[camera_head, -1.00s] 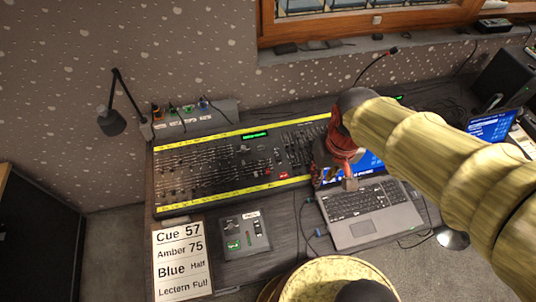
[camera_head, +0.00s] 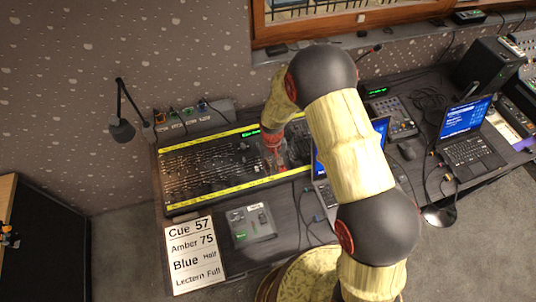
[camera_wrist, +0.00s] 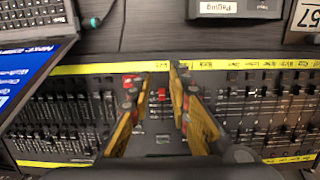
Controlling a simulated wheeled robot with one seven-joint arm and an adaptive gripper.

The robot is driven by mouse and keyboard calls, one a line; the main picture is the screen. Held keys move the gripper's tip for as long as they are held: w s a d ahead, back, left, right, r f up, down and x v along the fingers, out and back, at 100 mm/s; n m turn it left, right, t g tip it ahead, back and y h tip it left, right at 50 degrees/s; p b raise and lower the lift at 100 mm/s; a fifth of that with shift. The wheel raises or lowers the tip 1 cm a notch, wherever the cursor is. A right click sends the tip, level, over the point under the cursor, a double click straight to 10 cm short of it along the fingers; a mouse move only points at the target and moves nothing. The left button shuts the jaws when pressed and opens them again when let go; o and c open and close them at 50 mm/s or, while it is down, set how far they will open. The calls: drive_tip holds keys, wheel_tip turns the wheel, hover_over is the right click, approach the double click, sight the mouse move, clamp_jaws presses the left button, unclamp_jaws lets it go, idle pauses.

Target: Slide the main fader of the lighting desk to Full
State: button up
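The lighting desk (camera_head: 200,160) is a long black console with yellow label strips and many small faders. It stands on the table, and it also fills the lower part of the wrist view (camera_wrist: 250,110). My gripper (camera_head: 272,148) is over the right-centre part of the desk. In the wrist view its two fingers (camera_wrist: 153,75) are apart, with nothing held. A red fader cap (camera_wrist: 162,95) shows between the fingers on the desk. I cannot read its label or tell whether the fingers touch it. In the head view my gripper and arm hide this part.
A card (camera_head: 195,254) reads Cue 57, Amber 75, Blue Half, Lectern Full. A grey control box (camera_head: 251,224) sits in front of the desk. A laptop (camera_wrist: 38,30) is beside the desk, partly hidden by my arm in the head view. A black lamp (camera_head: 121,130) stands behind the left end.

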drive_tip(key=w+a+r+t, duration=0.1)
drive_tip(key=w+a+t, duration=0.1)
drive_tip(key=w, duration=0.3)
drive_tip(key=shift+w+d+f+b, duration=0.15)
drive_tip(key=shift+f+b, duration=0.8)
drive_tip(key=shift+f, duration=0.5)
drive_tip(key=shift+w+a+f+b, duration=0.15)
drive_tip(key=shift+f+b, duration=0.75)
drive_tip(key=shift+f, duration=0.6)
drive_tip(key=shift+w+d+f+b, duration=0.15)
drive_tip(key=shift+f+b, duration=0.8)
drive_tip(key=shift+f, duration=0.5)
drive_tip(key=c, duration=0.3)
clamp_jaws()
drive_tip(key=shift+w+a+r+b, duration=0.1)
drive_tip(key=shift+w+a+b, duration=0.25)
drive_tip(key=shift+w, duration=0.6)
drive_tip(key=shift+w+a+r+b, duration=0.1)
drive_tip(key=shift+w+a+b, duration=0.2)
drive_tip(key=shift+w, duration=0.7)
drive_tip(key=shift+w+a+r+b, duration=0.1)
drive_tip(key=shift+w+a+b, duration=0.25)
drive_tip(key=shift+w, duration=0.6)
drive_tip(key=shift+o, duration=1.4)
unclamp_jaws()
drive_tip(key=shift+d, duration=0.1)
